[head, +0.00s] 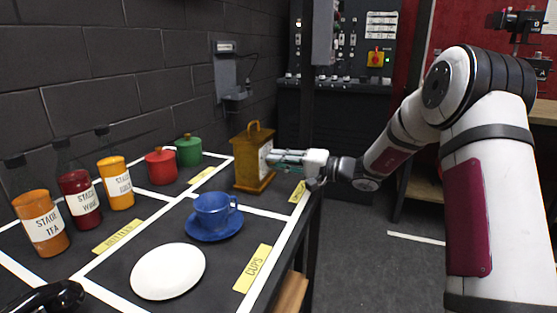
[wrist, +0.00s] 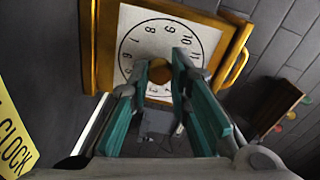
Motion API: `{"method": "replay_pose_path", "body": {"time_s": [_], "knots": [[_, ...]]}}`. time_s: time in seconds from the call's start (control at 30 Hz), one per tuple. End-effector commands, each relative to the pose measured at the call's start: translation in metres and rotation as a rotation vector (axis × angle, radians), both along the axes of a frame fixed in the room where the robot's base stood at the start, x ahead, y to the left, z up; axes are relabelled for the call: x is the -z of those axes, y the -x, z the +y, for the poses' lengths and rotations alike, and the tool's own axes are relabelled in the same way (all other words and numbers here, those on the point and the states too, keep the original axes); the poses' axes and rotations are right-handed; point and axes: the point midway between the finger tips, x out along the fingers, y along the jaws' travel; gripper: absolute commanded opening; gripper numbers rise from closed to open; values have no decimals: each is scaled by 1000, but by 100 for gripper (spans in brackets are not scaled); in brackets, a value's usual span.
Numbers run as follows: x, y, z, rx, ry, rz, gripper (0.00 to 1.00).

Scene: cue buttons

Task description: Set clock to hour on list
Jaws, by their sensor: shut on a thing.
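The clock (head: 250,165) is a brown wooden case with a top handle, standing at the table's far right edge. Its white numbered face (wrist: 165,38) shows in the wrist view, tilted, with a round brown knob (wrist: 161,73) at its centre. My gripper (head: 278,157) reaches the face from the right. In the wrist view its teal fingers (wrist: 160,80) are shut around the knob. The fingers hide part of the dial, so I cannot tell the hour set. Papers (head: 381,25) hang on the back panel; their writing is too small to read, and I cannot tell whether one is the list.
A yellow clock label (wrist: 12,142) lies by the clock. A blue cup (head: 213,210) on a saucer and a white plate (head: 168,271) stand nearer. Several canisters (head: 118,185) line the left wall. The floor right of the table (head: 360,260) is clear.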

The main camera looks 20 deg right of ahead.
Motion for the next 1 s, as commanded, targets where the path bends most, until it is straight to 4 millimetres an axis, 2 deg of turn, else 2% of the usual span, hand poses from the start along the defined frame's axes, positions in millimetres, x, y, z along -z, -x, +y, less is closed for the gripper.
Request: {"method": "replay_pose_path", "body": {"time_s": [1.0], "knots": [[-1,0,-2,2,-568,782,0]]}}
